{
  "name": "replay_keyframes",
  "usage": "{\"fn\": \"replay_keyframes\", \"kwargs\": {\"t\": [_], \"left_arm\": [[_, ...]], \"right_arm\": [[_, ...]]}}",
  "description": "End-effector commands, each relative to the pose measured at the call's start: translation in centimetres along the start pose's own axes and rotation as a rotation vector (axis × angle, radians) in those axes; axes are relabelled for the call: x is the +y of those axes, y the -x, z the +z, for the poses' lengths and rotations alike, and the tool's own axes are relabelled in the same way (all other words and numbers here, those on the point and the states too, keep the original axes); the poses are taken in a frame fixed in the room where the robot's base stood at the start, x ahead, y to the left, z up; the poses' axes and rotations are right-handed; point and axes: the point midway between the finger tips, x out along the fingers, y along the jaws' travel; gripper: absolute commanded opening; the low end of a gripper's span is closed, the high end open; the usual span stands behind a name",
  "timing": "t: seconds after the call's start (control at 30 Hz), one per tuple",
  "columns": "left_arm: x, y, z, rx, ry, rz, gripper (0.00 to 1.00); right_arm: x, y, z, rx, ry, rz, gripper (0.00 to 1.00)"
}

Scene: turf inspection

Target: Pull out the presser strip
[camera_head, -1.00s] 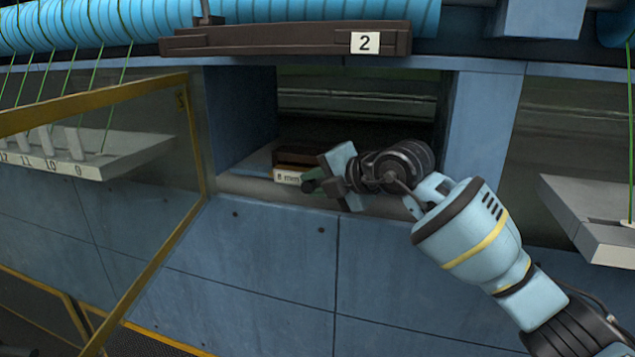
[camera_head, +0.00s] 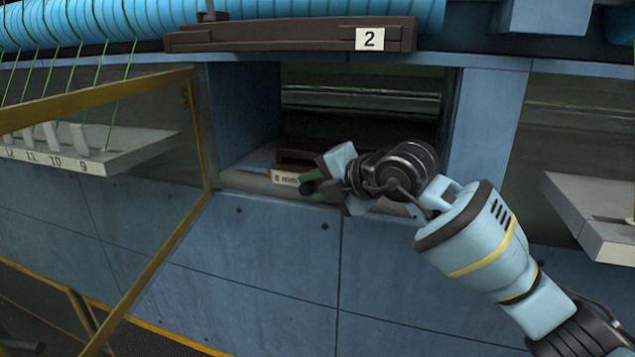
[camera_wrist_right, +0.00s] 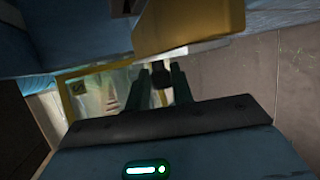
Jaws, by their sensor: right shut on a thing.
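The presser strip appears to be the dark brown bar (camera_head: 295,157) low in the open bay, with a cream tag reading about "8 mm" (camera_head: 285,178) at its front. My right gripper (camera_head: 308,188) is at the bay's sill, just right of the tag, its green fingers pointing left. In the right wrist view its two fingers (camera_wrist_right: 160,85) close around a dark knob (camera_wrist_right: 160,76), which seems to be the strip's grip. My gripper and wrist hide the strip's right part. My left gripper does not show.
A glass door in a yellow frame (camera_head: 152,267) stands open at left. A dark beam marked 2 (camera_head: 270,40) crosses above the bay. Blue posts (camera_head: 486,135) flank the opening. Pale ledges stand at left (camera_head: 125,150) and right (camera_head: 590,215).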

Motion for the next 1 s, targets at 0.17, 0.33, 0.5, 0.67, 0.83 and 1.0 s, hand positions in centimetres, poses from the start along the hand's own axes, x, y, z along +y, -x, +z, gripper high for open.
{"fn": "replay_keyframes", "kwargs": {"t": [0.17,0.33,0.5,0.67,0.83,1.0], "left_arm": [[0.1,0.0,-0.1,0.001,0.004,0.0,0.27],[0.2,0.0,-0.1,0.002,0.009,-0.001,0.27],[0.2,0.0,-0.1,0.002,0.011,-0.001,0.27],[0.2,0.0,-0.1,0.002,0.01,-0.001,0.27],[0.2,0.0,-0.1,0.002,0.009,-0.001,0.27],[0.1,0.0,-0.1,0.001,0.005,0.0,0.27]], "right_arm": [[0.1,0.4,-0.9,0.001,0.001,0.002,0.0],[0.1,0.8,-1.6,-0.001,0.001,0.003,0.0],[0.1,1.1,-2.5,0.0,0.001,0.003,0.0],[0.1,1.4,-3.2,0.0,0.002,0.003,0.0],[0.1,1.7,-4.0,0.001,0.001,0.002,0.0],[0.1,2.0,-4.8,0.0,0.001,0.004,0.0]]}}
